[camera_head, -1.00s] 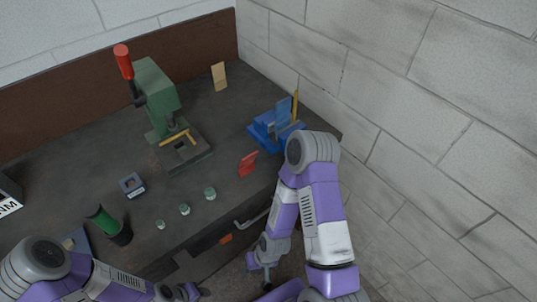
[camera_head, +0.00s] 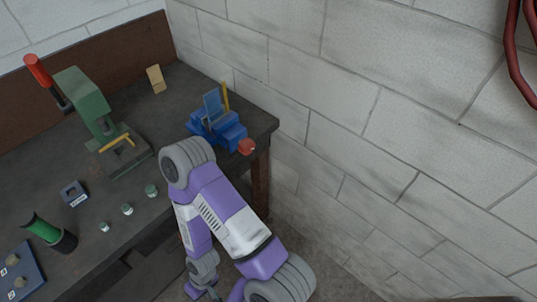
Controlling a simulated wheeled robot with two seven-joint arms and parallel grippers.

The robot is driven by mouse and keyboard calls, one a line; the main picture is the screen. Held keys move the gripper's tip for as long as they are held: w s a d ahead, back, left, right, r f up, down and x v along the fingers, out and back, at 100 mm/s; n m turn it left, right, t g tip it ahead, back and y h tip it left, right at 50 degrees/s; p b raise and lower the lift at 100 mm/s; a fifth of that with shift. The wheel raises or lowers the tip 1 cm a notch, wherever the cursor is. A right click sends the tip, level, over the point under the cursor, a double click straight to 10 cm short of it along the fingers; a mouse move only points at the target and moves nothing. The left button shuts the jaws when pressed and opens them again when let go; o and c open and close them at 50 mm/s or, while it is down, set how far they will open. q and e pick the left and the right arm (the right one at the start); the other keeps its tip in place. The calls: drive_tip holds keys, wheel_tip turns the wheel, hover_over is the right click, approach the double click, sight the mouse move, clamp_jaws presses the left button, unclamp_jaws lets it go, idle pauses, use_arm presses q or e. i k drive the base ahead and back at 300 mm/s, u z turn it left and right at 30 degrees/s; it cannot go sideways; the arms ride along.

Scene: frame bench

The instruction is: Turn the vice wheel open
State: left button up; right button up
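The blue vice (camera_head: 216,128) is at the right end of the bench, near the wall. A blue upright plate (camera_head: 212,104) stands at it. A round red part (camera_head: 246,147), which looks like its wheel, faces the front edge. My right arm rises in front of the bench, its elbow just below the vice. My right gripper (camera_head: 207,292) hangs low at the bottom edge, well apart from the vice; it is too small and cut off to tell its opening. My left gripper is not in view.
A green press (camera_head: 85,98) with a red handle stands at the back left. Several small jars (camera_head: 127,209), a green cylinder (camera_head: 42,228) and a grey block (camera_head: 74,193) are on the bench (camera_head: 45,160). A red hose (camera_head: 516,50) hangs on the right wall.

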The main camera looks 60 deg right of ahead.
sight(246, 146)
drive_tip(key=k, duration=0.55)
drive_tip(key=z, duration=1.15)
drive_tip(key=i, duration=0.55)
drive_tip(key=z, duration=0.05)
